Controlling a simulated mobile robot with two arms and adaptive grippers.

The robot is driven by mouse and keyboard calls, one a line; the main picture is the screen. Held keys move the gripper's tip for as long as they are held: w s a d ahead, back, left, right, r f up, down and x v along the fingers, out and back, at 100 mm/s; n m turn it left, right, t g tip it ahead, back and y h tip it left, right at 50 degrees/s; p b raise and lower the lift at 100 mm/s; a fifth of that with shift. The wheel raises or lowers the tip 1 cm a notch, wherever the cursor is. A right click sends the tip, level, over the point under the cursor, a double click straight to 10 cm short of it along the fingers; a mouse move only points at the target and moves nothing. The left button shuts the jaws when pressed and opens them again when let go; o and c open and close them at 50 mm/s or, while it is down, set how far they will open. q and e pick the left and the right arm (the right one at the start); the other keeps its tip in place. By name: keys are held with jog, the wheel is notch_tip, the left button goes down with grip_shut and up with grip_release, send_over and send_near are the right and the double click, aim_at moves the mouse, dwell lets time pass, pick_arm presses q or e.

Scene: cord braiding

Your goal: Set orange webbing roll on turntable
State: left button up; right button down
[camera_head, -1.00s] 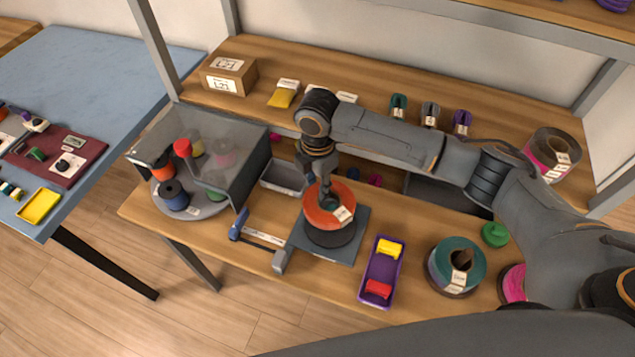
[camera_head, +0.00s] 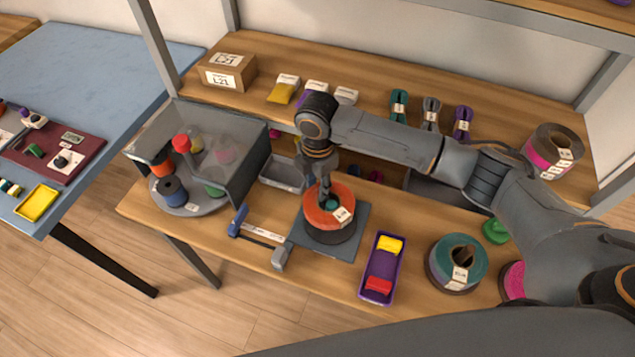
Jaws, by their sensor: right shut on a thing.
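The orange webbing roll (camera_head: 318,216) with a white label sits at or just on the round dark turntable (camera_head: 330,235), which stands on a grey square plate (camera_head: 358,232). I cannot tell whether a thin gap remains between roll and turntable. My right gripper (camera_head: 324,200) points down into the roll's middle and is shut on it. Its fingertips are partly hidden by the roll. My left gripper is not in view.
A blue-handled tool (camera_head: 258,238) lies left of the plate. A purple tray (camera_head: 371,283) with yellow and red pieces is on the right. A teal roll (camera_head: 448,252) stands farther right. A clear-hooded carousel (camera_head: 205,206) with spools is at left.

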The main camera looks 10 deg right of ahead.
aim_at(317, 189)
jog(key=shift+f+b, duration=0.7)
jog(key=shift+f, duration=1.05)
dwell(0.4)
jog(key=c, duration=1.1)
grip_release()
jog(key=shift+o, duration=1.2)
jog(key=shift+w+a+f, duration=0.1)
jog(key=shift+w+f, duration=0.05)
jog(key=shift+c, duration=1)
jog(key=shift+o, duration=0.7)
jog(key=shift+s, duration=0.2)
